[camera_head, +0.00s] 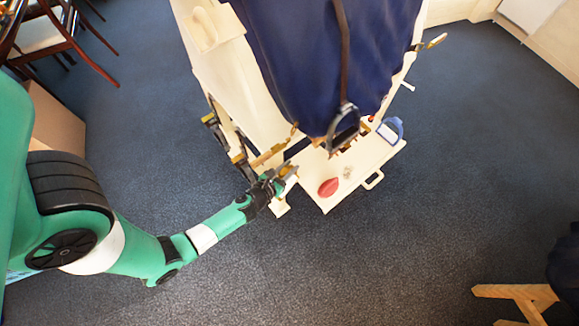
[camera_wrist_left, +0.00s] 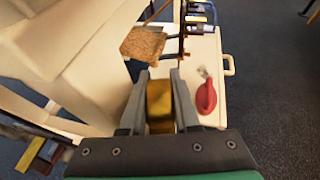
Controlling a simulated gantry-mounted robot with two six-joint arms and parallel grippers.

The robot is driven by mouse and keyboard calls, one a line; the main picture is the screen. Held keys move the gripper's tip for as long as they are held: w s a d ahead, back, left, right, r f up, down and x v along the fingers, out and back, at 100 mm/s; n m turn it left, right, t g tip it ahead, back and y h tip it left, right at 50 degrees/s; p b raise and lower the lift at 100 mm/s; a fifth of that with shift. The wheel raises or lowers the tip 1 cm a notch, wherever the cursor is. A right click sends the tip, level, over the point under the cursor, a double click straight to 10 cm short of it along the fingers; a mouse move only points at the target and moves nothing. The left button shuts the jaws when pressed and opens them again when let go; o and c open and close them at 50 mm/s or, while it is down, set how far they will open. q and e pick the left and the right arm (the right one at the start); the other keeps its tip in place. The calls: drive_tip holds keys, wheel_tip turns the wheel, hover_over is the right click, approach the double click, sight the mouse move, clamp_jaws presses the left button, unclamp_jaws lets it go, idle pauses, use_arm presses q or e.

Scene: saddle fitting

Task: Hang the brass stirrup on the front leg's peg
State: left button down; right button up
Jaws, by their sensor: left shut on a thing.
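My left gripper (camera_head: 287,172) is beside the near lower end of the cream saddle stand. In the left wrist view its fingers (camera_wrist_left: 160,82) are closed on a brass-coloured piece (camera_wrist_left: 159,104), which I take to be the brass stirrup. Only part of it shows between the fingers, and its full shape is hidden. In the head view a bit of brass (camera_head: 290,170) shows at the fingertips. The front leg's peg cannot be made out clearly. A dark stirrup (camera_head: 343,128) hangs on a brown strap over the blue cloth. My right gripper is not in view.
A brown block (camera_wrist_left: 144,43) is just ahead of the fingers. Chairs (camera_head: 60,40) stand at upper left.

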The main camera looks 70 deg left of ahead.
use_arm(q)
drive_tip(key=c, duration=0.7)
unclamp_jaws()
drive_tip(key=shift+o, duration=0.7)
drive_tip(key=shift+d, duration=0.15)
drive_tip(key=shift+s+d+r, duration=0.1)
drive_tip(key=shift+s, duration=0.1)
drive_tip(key=p+v, duration=0.1)
drive_tip(key=v, duration=0.9)
drive_tip(key=shift+d, duration=0.15)
drive_tip(key=shift+s+d+r, duration=0.15)
drive_tip(key=shift+s+d, duration=0.05)
drive_tip(key=shift+s, duration=0.2)
